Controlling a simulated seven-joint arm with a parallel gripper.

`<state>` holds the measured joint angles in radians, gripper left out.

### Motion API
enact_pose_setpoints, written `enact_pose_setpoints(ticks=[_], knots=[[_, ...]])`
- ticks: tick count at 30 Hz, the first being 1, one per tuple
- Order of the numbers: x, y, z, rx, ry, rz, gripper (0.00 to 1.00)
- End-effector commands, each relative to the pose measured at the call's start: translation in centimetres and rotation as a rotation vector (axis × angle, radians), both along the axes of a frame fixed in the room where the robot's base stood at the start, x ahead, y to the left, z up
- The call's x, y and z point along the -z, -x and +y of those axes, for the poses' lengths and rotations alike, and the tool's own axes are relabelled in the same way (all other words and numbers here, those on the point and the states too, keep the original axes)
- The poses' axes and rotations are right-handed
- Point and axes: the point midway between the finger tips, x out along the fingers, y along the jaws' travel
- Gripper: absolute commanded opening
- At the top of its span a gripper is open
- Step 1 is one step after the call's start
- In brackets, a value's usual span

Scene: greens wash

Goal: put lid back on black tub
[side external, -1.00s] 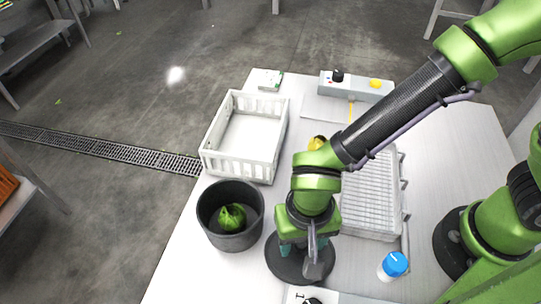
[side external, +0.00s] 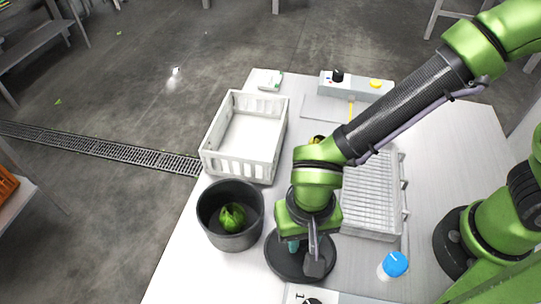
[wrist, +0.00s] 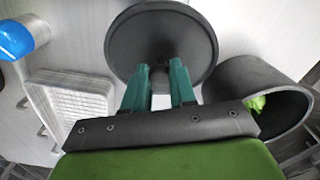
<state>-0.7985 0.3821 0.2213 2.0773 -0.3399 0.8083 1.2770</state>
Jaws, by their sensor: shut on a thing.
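The black tub (side external: 214,228) stands open at the table's left front edge with a green leafy vegetable (side external: 232,217) inside. The tub also shows at the right of the wrist view (wrist: 285,75). The round black lid (side external: 285,264) is right of the tub, apart from it, beneath my gripper (side external: 298,246). In the wrist view the lid (wrist: 160,30) lies beyond my teal fingers (wrist: 160,85), which are shut on its central knob (wrist: 160,72). I cannot tell whether the lid touches the table. The arm hides part of the lid in the side view.
A white slotted crate (side external: 240,168) stands behind the tub. A white ribbed rack (side external: 370,205) is right of my gripper, and a blue-capped jar (side external: 394,265) stands at the front right. A grey control box (side external: 355,86) is at the back.

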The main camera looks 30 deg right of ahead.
Motion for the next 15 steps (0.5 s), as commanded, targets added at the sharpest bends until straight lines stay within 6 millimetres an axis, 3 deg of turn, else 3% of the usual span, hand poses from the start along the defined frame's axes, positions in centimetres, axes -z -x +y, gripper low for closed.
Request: enact_pose_setpoints(ticks=[9,15], knots=[[-6.4,-0.1,0.1,0.002,-0.005,-0.003,0.0],[-8.0,0.3,0.2,-0.01,0.02,-0.021,0.0]])
